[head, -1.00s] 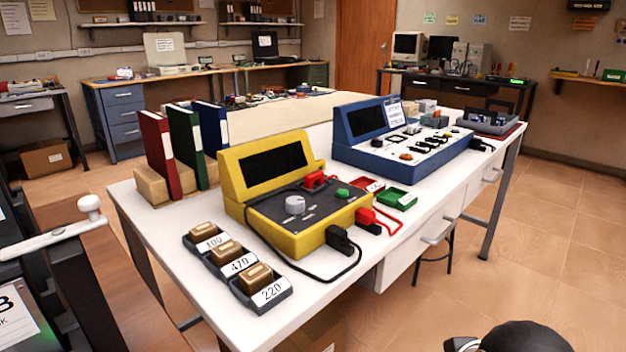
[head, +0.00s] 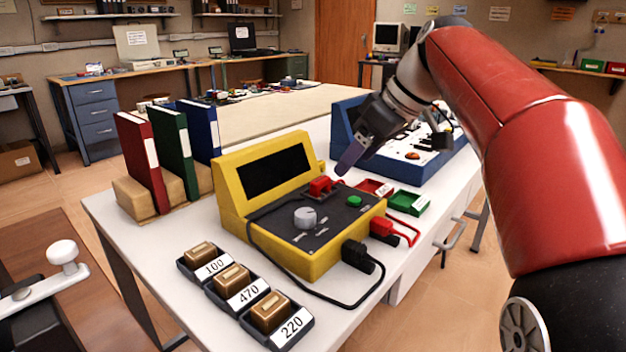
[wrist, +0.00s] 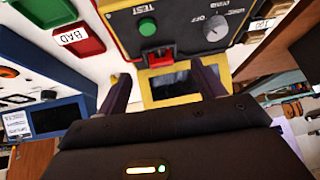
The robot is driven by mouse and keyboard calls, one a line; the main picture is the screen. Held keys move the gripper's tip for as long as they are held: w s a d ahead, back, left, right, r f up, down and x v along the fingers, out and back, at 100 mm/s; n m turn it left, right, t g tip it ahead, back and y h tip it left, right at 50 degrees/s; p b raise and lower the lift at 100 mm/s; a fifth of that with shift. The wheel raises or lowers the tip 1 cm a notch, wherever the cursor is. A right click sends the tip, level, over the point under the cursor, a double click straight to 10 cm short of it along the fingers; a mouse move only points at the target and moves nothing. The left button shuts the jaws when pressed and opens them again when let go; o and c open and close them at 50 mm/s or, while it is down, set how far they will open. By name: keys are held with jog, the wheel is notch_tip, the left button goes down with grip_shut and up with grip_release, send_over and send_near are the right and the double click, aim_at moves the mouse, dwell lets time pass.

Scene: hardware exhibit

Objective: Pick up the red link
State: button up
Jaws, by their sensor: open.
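The red link (head: 320,187) sits on the sloped panel of the yellow tester (head: 290,262), just below its dark screen. In the wrist view, the red link (wrist: 159,57) sits between the green TEST button and the screen. My gripper (head: 347,160) is above and to the right of the link in the head view. In the wrist view, my gripper (wrist: 157,70) is open, with its two dark fingers apart on either side of the link's line. Nothing is between the fingertips, and the gripper appears apart from the link.
A red plug (head: 383,228) with a red lead and a black plug (head: 357,255) stick out of the tester's side. A red tray (head: 374,188) and green tray (head: 408,203) lie beside it. The blue console (head: 345,122) stands behind; labelled resistor trays (head: 240,285) are in front.

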aim_at(321, 179)
jog(key=shift+n, duration=0.8)
jog(key=w+a+f, duration=0.1)
jog(key=a+f, duration=0.1)
jog(key=w+a+f, duration=0.1)
jog(key=a, duration=0.1)
jog(key=w+a+f+b, duration=0.1)
jog(key=w+a+f, duration=0.1)
jog(key=shift+f, duration=0.35)
jog(key=shift+d, duration=0.1)
